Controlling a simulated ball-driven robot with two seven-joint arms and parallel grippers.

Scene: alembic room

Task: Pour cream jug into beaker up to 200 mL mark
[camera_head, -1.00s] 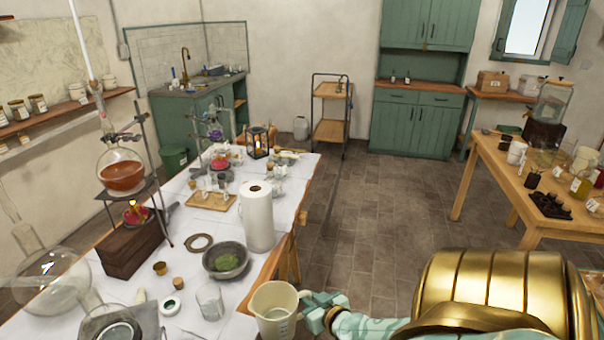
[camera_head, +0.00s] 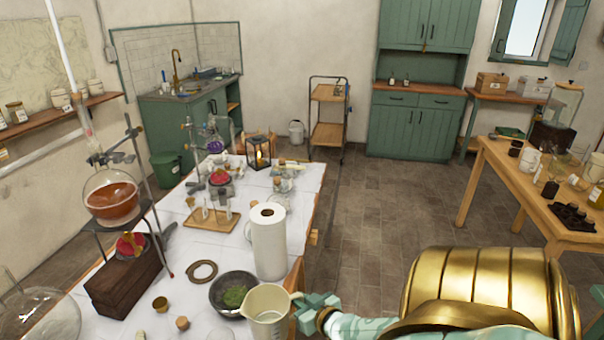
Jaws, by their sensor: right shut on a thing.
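The cream jug (camera_head: 268,314) is at the bottom centre, its open top showing and its base cut off by the lower picture edge. My right gripper (camera_head: 305,311) is shut on the jug's handle, on the jug's right side. The jug looks close to upright; I cannot tell how full it is. It overlaps the right edge of the grey bowl in the picture. My left gripper is not in view.
The grey bowl (camera_head: 222,308) with green contents and a paper towel roll (camera_head: 269,246) stand close behind the jug. A cork (camera_head: 182,323) and a ring (camera_head: 202,271) lie left. A round flask (camera_head: 111,198) of red-brown liquid stands further left. The floor right of the table is clear.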

